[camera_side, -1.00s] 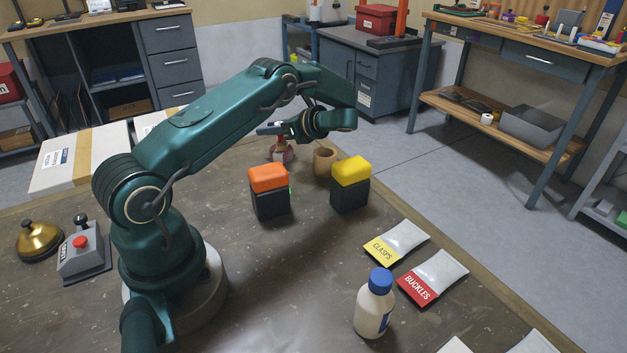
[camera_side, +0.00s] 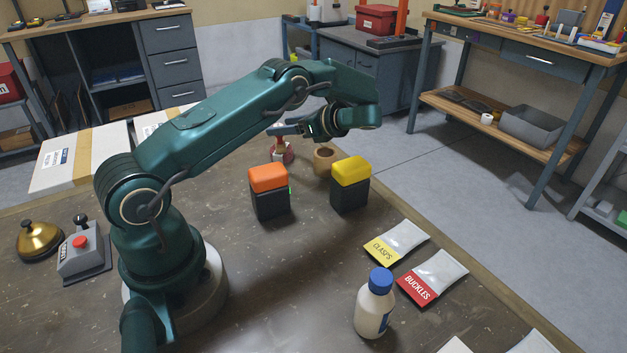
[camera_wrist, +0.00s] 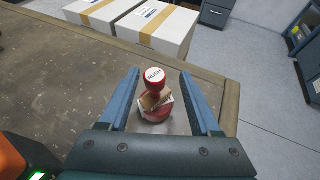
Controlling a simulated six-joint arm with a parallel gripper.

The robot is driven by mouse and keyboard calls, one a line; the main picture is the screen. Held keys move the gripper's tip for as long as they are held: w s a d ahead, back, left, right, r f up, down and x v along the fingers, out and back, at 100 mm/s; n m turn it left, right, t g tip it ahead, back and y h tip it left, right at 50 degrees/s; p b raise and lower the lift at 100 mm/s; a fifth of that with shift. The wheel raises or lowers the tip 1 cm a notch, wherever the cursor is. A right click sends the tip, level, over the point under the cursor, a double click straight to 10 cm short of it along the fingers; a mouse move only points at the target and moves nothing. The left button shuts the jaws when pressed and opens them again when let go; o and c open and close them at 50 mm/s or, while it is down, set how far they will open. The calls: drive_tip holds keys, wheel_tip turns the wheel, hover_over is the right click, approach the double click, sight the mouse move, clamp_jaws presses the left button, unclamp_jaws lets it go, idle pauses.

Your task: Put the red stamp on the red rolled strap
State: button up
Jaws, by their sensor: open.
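The red stamp (camera_wrist: 154,76), with a white lettered cap, stands in the wrist view between my open fingers. A tan and white part shows below its cap. Under it is a rounded red shape (camera_wrist: 150,115), which looks like the red rolled strap; the stamp appears to rest on it, slightly tilted. In the side view the red stack (camera_side: 283,150) is small and partly hidden, so the contact is not clear. My gripper (camera_wrist: 160,76) is open, its fingers apart from the stamp on both sides. In the side view my gripper (camera_side: 284,130) is above the stack.
A brown cup (camera_side: 323,160) stands just right of the stack. An orange-topped block (camera_side: 269,195) and a yellow-topped block (camera_side: 350,185) stand nearer. Pouches (camera_side: 397,242) and a blue-capped bottle (camera_side: 375,305) are at the right. White boxes (camera_wrist: 155,28) lie beyond the stack.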

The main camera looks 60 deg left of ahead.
drive_tip(key=w+d+r+n+t+h, duration=0.1)
drive_tip(key=d+r+n+t+h, duration=0.15)
drive_tip(key=d+r, duration=0.65)
drive_tip(key=s+d+n+t+h, duration=0.8)
drive_tip(key=s+d+n+h, duration=0.2)
drive_tip(key=s+d, duration=0.6)
drive_tip(key=d+n, duration=0.1)
drive_tip(key=d, duration=0.1)
drive_tip(key=shift+d+r, duration=0.2)
drive_tip(key=shift+d, duration=0.2)
